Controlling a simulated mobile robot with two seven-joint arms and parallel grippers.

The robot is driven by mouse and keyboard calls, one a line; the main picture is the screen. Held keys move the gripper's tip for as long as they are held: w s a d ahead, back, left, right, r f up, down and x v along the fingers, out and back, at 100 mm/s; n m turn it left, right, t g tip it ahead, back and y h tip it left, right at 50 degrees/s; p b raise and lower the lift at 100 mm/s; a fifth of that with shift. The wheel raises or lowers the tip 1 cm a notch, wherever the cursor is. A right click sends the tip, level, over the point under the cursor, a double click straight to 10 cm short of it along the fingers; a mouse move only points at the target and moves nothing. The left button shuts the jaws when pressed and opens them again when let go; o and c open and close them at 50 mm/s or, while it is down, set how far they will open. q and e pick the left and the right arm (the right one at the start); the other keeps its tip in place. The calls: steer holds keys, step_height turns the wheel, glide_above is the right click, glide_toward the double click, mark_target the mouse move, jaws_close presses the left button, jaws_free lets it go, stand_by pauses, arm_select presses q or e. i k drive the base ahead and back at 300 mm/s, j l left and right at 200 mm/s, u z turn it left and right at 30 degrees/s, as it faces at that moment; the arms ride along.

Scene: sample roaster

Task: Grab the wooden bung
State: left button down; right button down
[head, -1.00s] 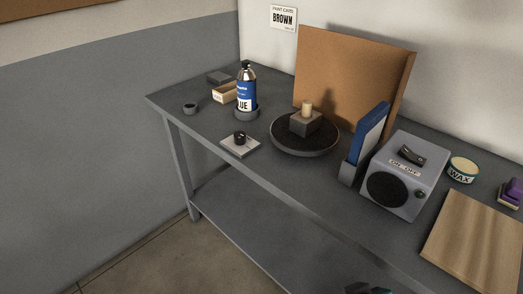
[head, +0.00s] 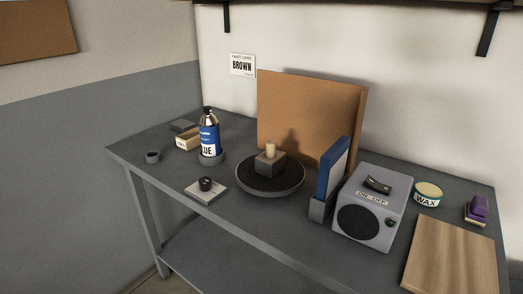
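The wooden bung (head: 271,149) is a small pale cylinder. It stands upright on a grey block (head: 269,164), which sits on a round dark turntable (head: 257,188) near the middle of the grey table. Neither of my grippers shows in the head view.
A blue-labelled glue bottle (head: 209,137) and a small wooden box (head: 187,141) stand left of the turntable. A white pad with a black knob (head: 206,184) lies in front. A cork board (head: 308,115) stands behind. A blue folder (head: 331,172) and grey switch box (head: 371,207) stand right.

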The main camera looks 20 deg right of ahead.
mark_target(270, 145)
steer(key=i+j+z, duration=0.3)
steer(key=i+j, duration=0.2)
steer(key=j, duration=0.25)
steer(key=i+j+z, duration=0.2)
steer(key=j, duration=0.2)
